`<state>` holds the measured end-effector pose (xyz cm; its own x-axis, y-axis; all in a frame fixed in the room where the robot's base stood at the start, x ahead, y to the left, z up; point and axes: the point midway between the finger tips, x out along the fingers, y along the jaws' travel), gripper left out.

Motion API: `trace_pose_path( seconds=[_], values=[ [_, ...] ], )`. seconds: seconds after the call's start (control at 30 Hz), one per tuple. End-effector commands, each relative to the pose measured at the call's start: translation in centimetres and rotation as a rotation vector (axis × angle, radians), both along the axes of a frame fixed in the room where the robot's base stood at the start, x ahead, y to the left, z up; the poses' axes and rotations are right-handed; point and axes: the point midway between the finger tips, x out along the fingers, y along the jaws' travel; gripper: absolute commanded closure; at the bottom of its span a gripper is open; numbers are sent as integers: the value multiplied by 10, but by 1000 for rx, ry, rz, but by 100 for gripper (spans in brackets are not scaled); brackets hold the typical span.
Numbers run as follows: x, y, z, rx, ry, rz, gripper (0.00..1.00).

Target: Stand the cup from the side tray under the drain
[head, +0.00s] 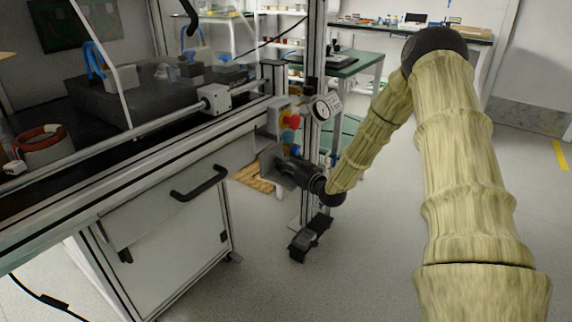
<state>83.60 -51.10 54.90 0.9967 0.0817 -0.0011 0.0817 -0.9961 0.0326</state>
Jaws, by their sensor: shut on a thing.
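My gripper (280,165) is at the end of my arm, beside the bench's corner post and below the pressure gauge. It is shut on a grey thing (267,158), which I take to be the cup; its outline is small and partly hidden by the jaws. A wooden tray (252,180) shows just below and left of the gripper, partly covered by it. A red and yellow fitting (292,121) sits on the post above the gripper. I cannot tell which part is the drain.
The bench drawer with its black handle (200,183) stands left of the gripper. The upright post (315,60) with the gauge (326,107) is close by. A black block (310,237) is low by the post. The floor at front centre is clear.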

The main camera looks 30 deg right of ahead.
Motion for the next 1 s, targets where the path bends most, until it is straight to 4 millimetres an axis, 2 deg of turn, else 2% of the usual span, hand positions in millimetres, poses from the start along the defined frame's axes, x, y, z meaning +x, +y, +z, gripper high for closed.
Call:
trace_pose_path(
  seconds=[0.27, 0.3, 0.4, 0.8, 1.0],
  values=[
    [0, 0, -4, 0, 1, 0, 72],
    [0, 0, -3, 0, 0, 0, 44],
    [0, 0, -3, 0, 0, 0, 29],
    [-1, -1, 2, 0, 0, -1, 29],
    [-26, -3, 3, 2, 2, -2, 29]
  ],
)
